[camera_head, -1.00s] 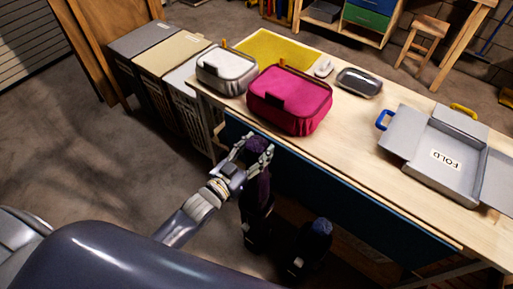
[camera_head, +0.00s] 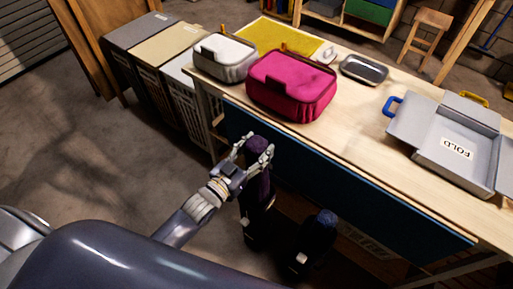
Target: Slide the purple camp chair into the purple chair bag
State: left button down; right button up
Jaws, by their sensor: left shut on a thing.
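My left gripper (camera_head: 256,150) is shut around the top of the purple camp chair (camera_head: 260,183), a dark purple upright roll in front of the workbench. Below the grip the roll meets a dark sleeve, which looks like the purple chair bag (camera_head: 252,218), with a small white tag low on it. The shade hides where chair ends and bag begins, so I cannot tell how deep the chair sits. My right gripper is out of view.
A dark upright bundle with a bluish top (camera_head: 322,220) stands just right of the chair. Bins (camera_head: 160,58) stand left; floor (camera_head: 90,160) there is clear.

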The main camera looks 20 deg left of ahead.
pick_arm(q)
jog(key=shift+f+b, duration=3.25)
jog(key=shift+b, duration=0.05)
jog(key=shift+w+f+b, duration=0.1)
jog(key=shift+f+b, duration=2.95)
jog(key=shift+f, duration=1.25)
jog(key=shift+f, duration=0.3)
jog(key=c, duration=0.8)
grip_release()
jog(key=shift+o, duration=0.8)
jog(key=v, duration=1.2)
